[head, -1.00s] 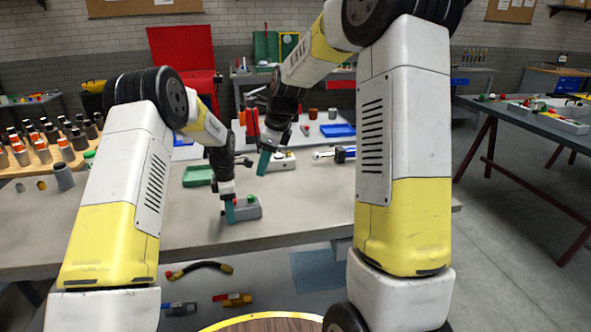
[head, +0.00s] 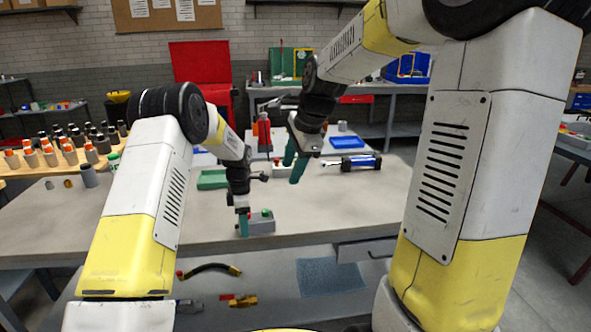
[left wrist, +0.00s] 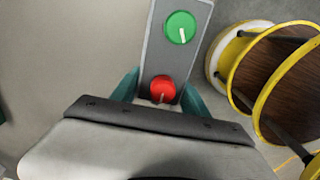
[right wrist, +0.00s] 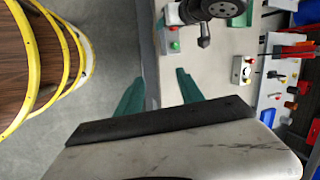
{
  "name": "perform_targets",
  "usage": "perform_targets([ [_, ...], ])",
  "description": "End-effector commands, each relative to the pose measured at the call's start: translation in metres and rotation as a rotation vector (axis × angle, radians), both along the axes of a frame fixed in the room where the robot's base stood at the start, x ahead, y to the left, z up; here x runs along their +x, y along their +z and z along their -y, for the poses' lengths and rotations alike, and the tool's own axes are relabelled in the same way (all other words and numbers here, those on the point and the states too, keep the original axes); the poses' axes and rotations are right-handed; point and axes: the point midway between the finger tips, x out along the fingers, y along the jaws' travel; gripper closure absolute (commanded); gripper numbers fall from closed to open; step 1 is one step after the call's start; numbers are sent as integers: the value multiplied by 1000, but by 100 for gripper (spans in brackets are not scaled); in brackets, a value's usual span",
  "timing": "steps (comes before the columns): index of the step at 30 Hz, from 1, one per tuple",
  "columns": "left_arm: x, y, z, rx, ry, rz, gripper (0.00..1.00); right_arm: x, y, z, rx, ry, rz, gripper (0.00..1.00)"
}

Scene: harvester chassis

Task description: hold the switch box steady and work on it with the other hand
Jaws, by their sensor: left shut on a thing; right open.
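The switch box (head: 262,222) is a small grey box near the front edge of the bench. In the left wrist view its top (left wrist: 165,52) has a green knob (left wrist: 180,27) and a red knob (left wrist: 163,88). My left gripper (head: 243,222) is shut on the box, with teal fingers on both sides at the red-knob end. My right gripper (head: 293,168) is open and empty above the bench, behind and right of the box. In the right wrist view the box (right wrist: 172,44) lies beyond the open fingers, apart from them, partly hidden by my left gripper.
A green tray (head: 212,179) and a blue-and-silver cylinder (head: 352,163) lie on the bench (head: 330,215). Another grey box with a red knob (right wrist: 241,72) shows in the right wrist view. A cable (head: 212,267) and connectors lie on the lower shelf. The bench's front right is clear.

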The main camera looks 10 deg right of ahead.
Motion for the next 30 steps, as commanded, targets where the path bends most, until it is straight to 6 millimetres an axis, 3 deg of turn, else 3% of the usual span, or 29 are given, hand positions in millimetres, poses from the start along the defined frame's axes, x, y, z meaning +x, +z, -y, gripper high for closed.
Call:
perform_targets([
  [10,-1,0,0,1,-1,-2,100,-2,1,0,-5,11,4,55],
  [12,0,0,0,1,-1,-2,100,-2,0,0,-2,10,0,68],
  [14,0,0,0,1,-1,-2,100,-4,-5,-1,6,13,-17,68],
  [20,0,0,0,0,-1,-1,100,-26,-59,-16,145,40,-212,68],
  [24,0,0,0,0,0,-1,100,-49,-102,-41,372,65,-394,68],
  [30,0,0,0,0,0,0,100,-53,-133,-73,779,40,-505,68],
])
